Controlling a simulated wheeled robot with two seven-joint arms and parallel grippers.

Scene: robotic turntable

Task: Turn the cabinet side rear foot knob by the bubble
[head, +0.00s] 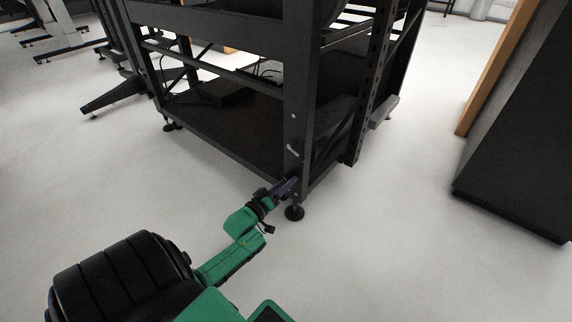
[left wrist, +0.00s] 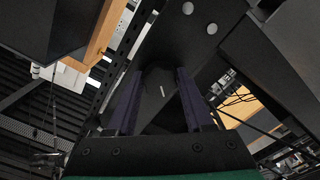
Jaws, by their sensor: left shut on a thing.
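The black cabinet frame (head: 302,100) stands on the floor in the middle of the head view. A round black foot (head: 294,213) is under its near corner post. My left gripper (head: 287,186), with purple fingers, reaches in low at this corner, just above the foot. In the left wrist view the fingers (left wrist: 160,98) stand on both sides of a dark knob (left wrist: 158,78) with a short white mark near it, and the gripper is shut on it. The knob is hidden in the head view. I cannot make out a bubble level. My right gripper is not in view.
A dark cabinet with an orange side panel (head: 497,65) stands at the right. A dark low shelf (head: 225,125) with cables fills the frame's bottom. Another black stand leg (head: 110,96) is at the left. The pale floor in front and at the right is clear.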

